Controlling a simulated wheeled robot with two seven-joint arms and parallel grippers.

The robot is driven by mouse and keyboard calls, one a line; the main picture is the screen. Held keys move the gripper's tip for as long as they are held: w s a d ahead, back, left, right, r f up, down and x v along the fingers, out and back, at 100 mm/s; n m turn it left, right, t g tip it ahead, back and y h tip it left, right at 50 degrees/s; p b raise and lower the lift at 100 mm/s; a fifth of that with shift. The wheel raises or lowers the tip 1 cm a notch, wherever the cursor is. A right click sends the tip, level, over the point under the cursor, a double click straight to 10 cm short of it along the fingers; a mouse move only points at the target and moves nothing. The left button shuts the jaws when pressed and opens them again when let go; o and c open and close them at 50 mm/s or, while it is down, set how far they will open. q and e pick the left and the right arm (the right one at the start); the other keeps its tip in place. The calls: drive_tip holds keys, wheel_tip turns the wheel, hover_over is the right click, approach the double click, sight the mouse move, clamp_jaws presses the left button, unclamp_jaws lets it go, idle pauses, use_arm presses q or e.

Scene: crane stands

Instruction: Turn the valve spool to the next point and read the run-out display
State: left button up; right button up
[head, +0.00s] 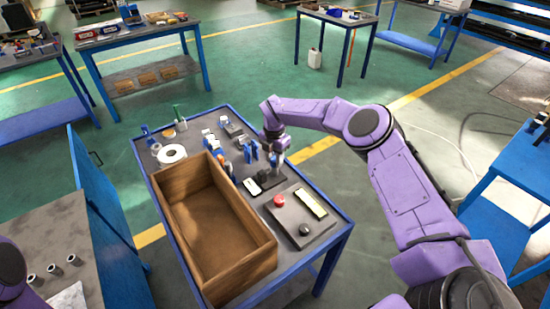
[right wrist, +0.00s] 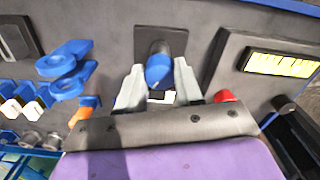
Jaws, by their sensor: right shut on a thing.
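My right gripper (head: 276,150) points down over the workbench and is shut on an upright cylindrical piece with a blue end, which looks like the valve spool. In the right wrist view the blue-ended spool (right wrist: 158,68) stands between the two pale fingers of the gripper (right wrist: 158,90), in front of a dark square plate (right wrist: 172,38). The lit yellow-green display (head: 311,203) is on a flat grey panel at the bench's near right. The display also shows in the right wrist view (right wrist: 284,65); its characters are too small to read. My left gripper is out of view.
A red button (head: 279,200) and a black knob (head: 305,230) sit on the panel. An open, empty wooden box (head: 171,218) fills the bench's left side. Blue holders (head: 249,150) and a white tape roll (head: 171,154) stand behind. Another table (head: 65,222) is at left.

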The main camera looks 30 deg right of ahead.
drive_tip(key=shift+f+n+b, duration=0.2)
drive_tip(key=shift+n+b, duration=0.9)
drive_tip(key=shift+b, duration=0.2)
drive_tip(key=shift+n+b, duration=0.7)
drive_tip(key=shift+n, duration=0.2)
drive_tip(key=n+b, duration=0.1)
drive_tip(key=n, duration=0.1)
drive_tip(key=shift+r+n, duration=0.15)
drive_tip(key=shift+n, duration=0.25)
drive_tip(key=n+b, duration=0.1)
drive_tip(key=n, duration=0.1)
drive_tip(key=shift+n, duration=0.4)
drive_tip(key=n, duration=0.2)
drive_tip(key=shift+r+n, duration=0.1)
drive_tip(key=shift+n, duration=0.2)
drive_tip(key=n, duration=0.3)
drive_tip(key=shift+n, duration=0.3)
drive_tip(key=n, duration=0.3)
drive_tip(key=shift+r+n, duration=0.1)
drive_tip(key=shift+n, duration=2.2)
